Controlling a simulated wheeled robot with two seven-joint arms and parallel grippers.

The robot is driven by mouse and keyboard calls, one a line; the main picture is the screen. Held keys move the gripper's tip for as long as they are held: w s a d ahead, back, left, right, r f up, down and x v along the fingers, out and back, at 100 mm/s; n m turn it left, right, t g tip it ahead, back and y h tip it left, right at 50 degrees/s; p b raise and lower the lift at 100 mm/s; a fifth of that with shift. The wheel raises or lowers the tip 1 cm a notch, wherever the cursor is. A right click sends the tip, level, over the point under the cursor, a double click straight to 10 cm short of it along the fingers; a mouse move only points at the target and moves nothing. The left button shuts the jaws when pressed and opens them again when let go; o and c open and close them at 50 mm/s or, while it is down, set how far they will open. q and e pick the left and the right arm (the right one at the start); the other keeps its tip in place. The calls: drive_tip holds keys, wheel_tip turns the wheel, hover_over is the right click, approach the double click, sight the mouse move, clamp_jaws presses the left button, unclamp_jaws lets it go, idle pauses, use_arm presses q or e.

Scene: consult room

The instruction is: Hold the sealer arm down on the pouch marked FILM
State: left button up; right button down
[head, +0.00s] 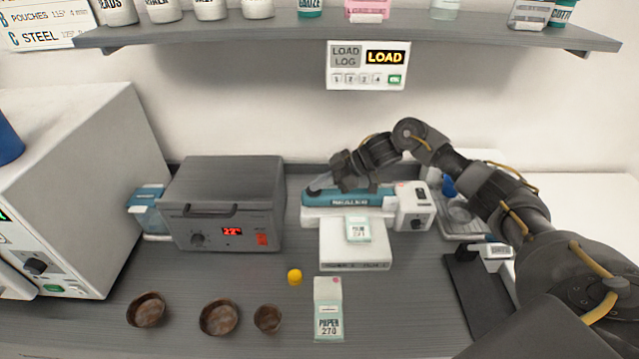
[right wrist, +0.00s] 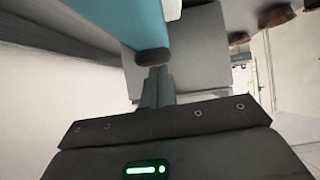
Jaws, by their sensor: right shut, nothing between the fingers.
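The sealer has a teal arm (head: 347,198) that lies low and nearly level across its white base (head: 352,258), with a dark tip at its left end. The pouch marked FILM (head: 358,230) lies on the base's front shelf, its upper edge at the arm. My right gripper (head: 317,188) is shut and empty, its fingertips at the arm's left end. In the right wrist view the closed fingers (right wrist: 157,75) meet the dark tip (right wrist: 152,57) of the teal arm; I cannot tell how firmly they press. My left gripper is out of view.
A pouch marked PAPER (head: 328,312) lies in front of the sealer. Nearby are a yellow ball (head: 295,276), brown bowls (head: 219,317) and a grey heater box (head: 222,205) reading 22. A shelf (head: 350,36) hangs above, with a LOAD panel (head: 368,65) below it.

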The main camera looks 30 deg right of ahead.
drive_tip(key=shift+s+f, duration=0.3)
drive_tip(key=shift+f, duration=0.35)
drive_tip(key=shift+r+p, duration=0.5)
wheel_tip(320, 180, up, 4)
drive_tip(key=p, duration=0.4)
drive_tip(key=shift+w+r, duration=0.15)
drive_tip(key=shift+s+d+r+b, duration=0.1)
drive_tip(key=shift+s+d+b, duration=0.1)
drive_tip(key=shift+d+b, duration=0.45)
drive_tip(key=s+d+r+b, duration=0.2)
drive_tip(key=d+r+b, duration=0.1)
drive_tip(key=r, duration=0.4)
drive_tip(key=shift+s+d, duration=0.25)
drive_tip(key=shift+d, duration=0.65)
drive_tip(key=shift+d, duration=0.1)
